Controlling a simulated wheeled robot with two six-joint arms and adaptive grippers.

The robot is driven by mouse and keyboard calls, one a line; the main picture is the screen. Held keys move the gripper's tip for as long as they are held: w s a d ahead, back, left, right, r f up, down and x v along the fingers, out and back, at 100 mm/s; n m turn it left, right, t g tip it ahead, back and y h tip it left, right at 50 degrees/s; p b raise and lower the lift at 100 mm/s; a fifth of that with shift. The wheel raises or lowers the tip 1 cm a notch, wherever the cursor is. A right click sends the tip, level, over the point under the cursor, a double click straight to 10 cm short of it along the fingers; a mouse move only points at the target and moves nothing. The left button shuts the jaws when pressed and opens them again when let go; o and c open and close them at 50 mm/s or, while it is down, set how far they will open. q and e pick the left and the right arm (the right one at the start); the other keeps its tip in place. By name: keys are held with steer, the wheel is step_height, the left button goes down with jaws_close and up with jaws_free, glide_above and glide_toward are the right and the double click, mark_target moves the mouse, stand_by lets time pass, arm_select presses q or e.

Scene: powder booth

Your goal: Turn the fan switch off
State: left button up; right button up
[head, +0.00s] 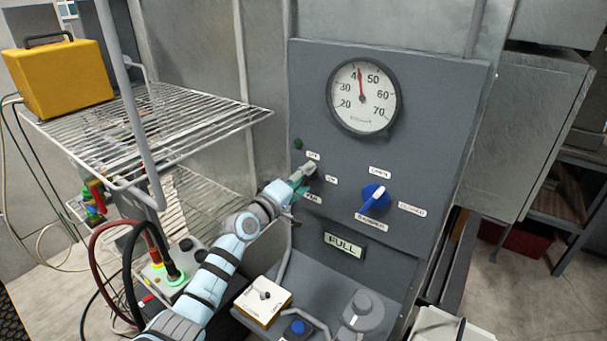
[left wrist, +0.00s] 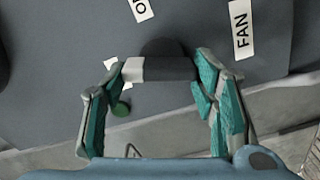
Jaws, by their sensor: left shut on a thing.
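The fan switch (head: 309,169) is a grey handle on the grey control panel, between the OFF label (head: 313,156), the ON label (head: 331,180) and the FAN label (head: 312,198). My left gripper (head: 303,178) is at the switch. In the left wrist view its teal-padded fingers (left wrist: 160,74) are shut on the ends of the switch handle (left wrist: 165,69). The handle's white end lies at the left finger, by a label partly hidden behind that finger. The FAN label (left wrist: 241,29) is beyond the right finger. My right gripper is not in view.
A round gauge (head: 363,97) and a blue knob (head: 374,198) are on the panel. A small dark green lamp (head: 298,144) sits above OFF. A wire rack (head: 150,125) with a yellow case (head: 58,78) stands left. A white-topped box (head: 263,296) is below my arm.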

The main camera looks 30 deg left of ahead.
arm_select(q)
steer(key=shift+a+n+p, duration=0.1)
steer(key=shift+n+p, duration=0.3)
steer(key=shift+n, duration=1.7)
steer(key=o, duration=1.2)
steer(key=shift+c, duration=0.2)
steer(key=s+a, duration=0.1)
steer(key=s, duration=1.1)
steer(key=shift+a, duration=0.3)
steer(key=shift+w+f, duration=0.1)
steer(key=shift+w, duration=0.05)
